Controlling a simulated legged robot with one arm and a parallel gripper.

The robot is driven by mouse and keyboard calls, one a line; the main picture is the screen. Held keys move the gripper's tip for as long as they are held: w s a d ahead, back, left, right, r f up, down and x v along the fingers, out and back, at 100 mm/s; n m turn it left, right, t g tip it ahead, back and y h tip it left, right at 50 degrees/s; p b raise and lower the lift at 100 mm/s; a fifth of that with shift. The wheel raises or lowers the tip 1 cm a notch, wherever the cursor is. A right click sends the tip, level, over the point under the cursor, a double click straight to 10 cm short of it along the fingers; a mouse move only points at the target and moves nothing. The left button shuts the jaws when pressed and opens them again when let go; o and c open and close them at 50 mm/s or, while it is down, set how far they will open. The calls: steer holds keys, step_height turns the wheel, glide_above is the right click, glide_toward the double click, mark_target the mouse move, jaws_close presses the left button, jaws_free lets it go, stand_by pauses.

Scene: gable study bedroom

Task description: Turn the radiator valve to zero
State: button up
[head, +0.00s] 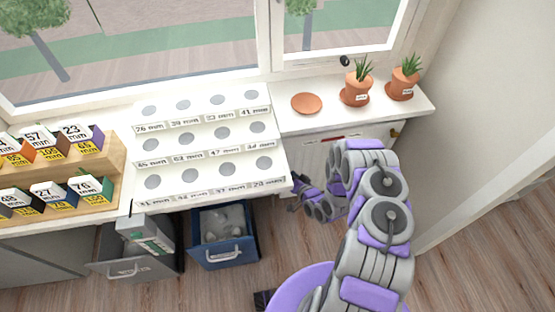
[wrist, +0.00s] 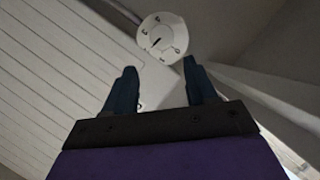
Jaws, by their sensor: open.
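The radiator valve (wrist: 162,38) is a round white dial with small dark marks around its face, at the top middle of the wrist view. A short dark pointer mark shows near its centre; the figures are too small to read surely. My gripper (wrist: 160,64) is open and empty, its two dark fingers pointing toward the dial. The dial appears beyond the fingertips, not between them. In the head view my arm reaches down in front of the white radiator (head: 314,156) below the sill; the fingers cannot be made out clearly there, and I cannot identify the dial.
The windowsill (head: 425,105) above holds two potted plants (head: 356,92) (head: 402,86) and a terracotta saucer (head: 307,103). A white board with round spots (head: 215,155) stands left. Below it are a blue open drawer (head: 222,252) and a grey one (head: 125,268). A wall stands right.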

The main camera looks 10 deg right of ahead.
steer(key=b+x, duration=0.2)
steer(key=x, duration=1)
steer(key=shift+w+a, duration=0.1)
steer(key=shift+a, duration=0.1)
steer(key=shift+c, duration=0.2)
steer(key=c, duration=0.7)
steer(key=shift+r+n, duration=0.15)
steer(key=shift+n, duration=0.15)
steer(key=shift+h+p, duration=0.35)
steer(key=shift+h, duration=0.15)
steer(key=o, duration=0.7)
steer(key=shift+d, duration=0.1)
steer(key=shift+o, duration=0.2)
